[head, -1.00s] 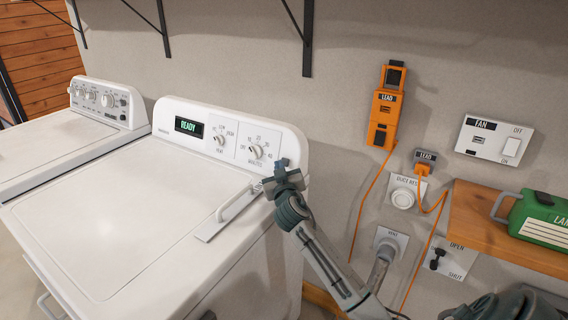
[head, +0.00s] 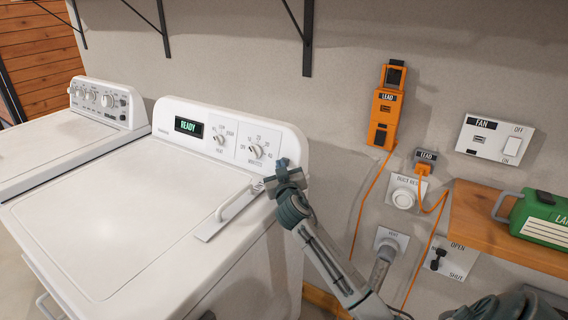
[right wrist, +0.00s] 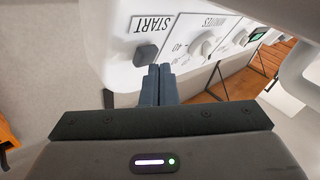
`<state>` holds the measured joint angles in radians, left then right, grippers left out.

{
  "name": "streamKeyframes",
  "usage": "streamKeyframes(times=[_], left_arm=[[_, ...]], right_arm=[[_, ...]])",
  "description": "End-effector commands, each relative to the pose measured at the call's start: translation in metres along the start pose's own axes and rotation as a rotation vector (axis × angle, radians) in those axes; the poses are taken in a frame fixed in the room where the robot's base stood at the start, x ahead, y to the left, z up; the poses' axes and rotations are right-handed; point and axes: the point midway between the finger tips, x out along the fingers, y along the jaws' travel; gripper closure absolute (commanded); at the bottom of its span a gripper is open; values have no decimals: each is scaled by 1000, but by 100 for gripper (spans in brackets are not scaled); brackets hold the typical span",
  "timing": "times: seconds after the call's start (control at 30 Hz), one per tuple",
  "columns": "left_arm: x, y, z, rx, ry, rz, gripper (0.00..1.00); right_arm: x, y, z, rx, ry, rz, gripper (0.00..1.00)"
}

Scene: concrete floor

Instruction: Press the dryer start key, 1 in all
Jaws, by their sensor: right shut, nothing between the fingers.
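The dryer (head: 110,220) is white, and its display (head: 188,126) reads READY. In the right wrist view the start key (right wrist: 145,54) is a dark grey rounded square by the START label on the control panel (right wrist: 180,60). In the head view my right gripper covers the key's place. My right gripper (head: 284,167) is at the right end of the panel, shut and empty. In the right wrist view its closed fingertips (right wrist: 160,68) are just beside and below the key; I cannot tell whether they touch the panel. My left gripper is not in view.
A white handle (head: 238,203) stands up from the dryer top, close to my right gripper. A minutes knob (head: 256,151) sits left of it. On the wall to the right are an orange LEAD box (head: 386,108), a FAN switch (head: 494,140) and a shelf (head: 475,220) with a green case (head: 540,219).

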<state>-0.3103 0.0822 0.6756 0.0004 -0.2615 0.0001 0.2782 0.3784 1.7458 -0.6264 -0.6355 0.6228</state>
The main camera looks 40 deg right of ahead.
Motion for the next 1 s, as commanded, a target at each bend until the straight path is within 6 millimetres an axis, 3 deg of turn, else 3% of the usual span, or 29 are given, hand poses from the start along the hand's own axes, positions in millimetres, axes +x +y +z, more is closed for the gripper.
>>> streamKeyframes(times=[1.0], left_arm=[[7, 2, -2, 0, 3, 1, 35]], right_arm=[[8, 6, 6, 0, 0, 0, 100]])
